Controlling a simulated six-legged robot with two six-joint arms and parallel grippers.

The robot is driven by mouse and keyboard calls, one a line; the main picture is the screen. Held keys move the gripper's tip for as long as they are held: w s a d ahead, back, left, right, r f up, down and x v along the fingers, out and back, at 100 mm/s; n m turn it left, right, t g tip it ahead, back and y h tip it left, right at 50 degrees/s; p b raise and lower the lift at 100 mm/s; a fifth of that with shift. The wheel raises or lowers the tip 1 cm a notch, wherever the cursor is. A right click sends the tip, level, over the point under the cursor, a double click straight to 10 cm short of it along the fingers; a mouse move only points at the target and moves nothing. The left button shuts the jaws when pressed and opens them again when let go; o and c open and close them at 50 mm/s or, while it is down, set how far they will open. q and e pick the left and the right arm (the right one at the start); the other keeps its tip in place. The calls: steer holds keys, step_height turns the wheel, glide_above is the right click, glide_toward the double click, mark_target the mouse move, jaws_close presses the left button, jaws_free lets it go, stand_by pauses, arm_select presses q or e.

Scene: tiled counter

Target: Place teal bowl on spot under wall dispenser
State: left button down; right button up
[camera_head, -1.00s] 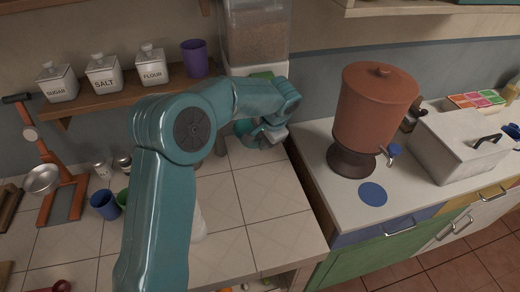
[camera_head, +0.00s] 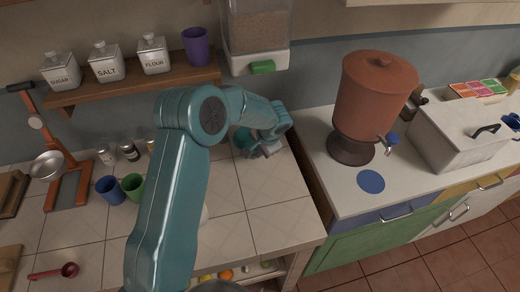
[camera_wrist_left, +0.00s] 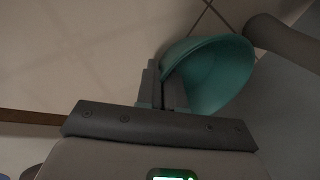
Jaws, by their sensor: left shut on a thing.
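The teal bowl (camera_wrist_left: 222,72) is in the left wrist view, with its rim between the fingers of my left gripper (camera_wrist_left: 168,88). In the head view the bowl (camera_head: 241,140) is partly hidden behind my left gripper (camera_head: 266,150), which is shut on it at the back of the tiled counter. The wall dispenser (camera_head: 258,35), a clear bin of brown grains with a white base and green lever (camera_head: 263,67), is above the bowl. I cannot tell whether the bowl touches the counter. The spot under the dispenser cannot be made out. My right gripper is out of view.
A terracotta water urn (camera_head: 374,100) and a blue disc (camera_head: 371,181) are on the right counter, across a gap. A shelf (camera_head: 140,86) holds canisters and a purple cup. Blue (camera_head: 110,191) and green (camera_head: 132,186) cups stand left of my arm.

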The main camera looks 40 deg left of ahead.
arm_select(q)
steer(key=shift+f, duration=0.1)
steer(key=c, duration=1.7)
jaws_free()
steer(key=o, duration=0.4)
steer(key=shift+a+f, duration=0.1)
steer(key=shift+o, duration=0.2)
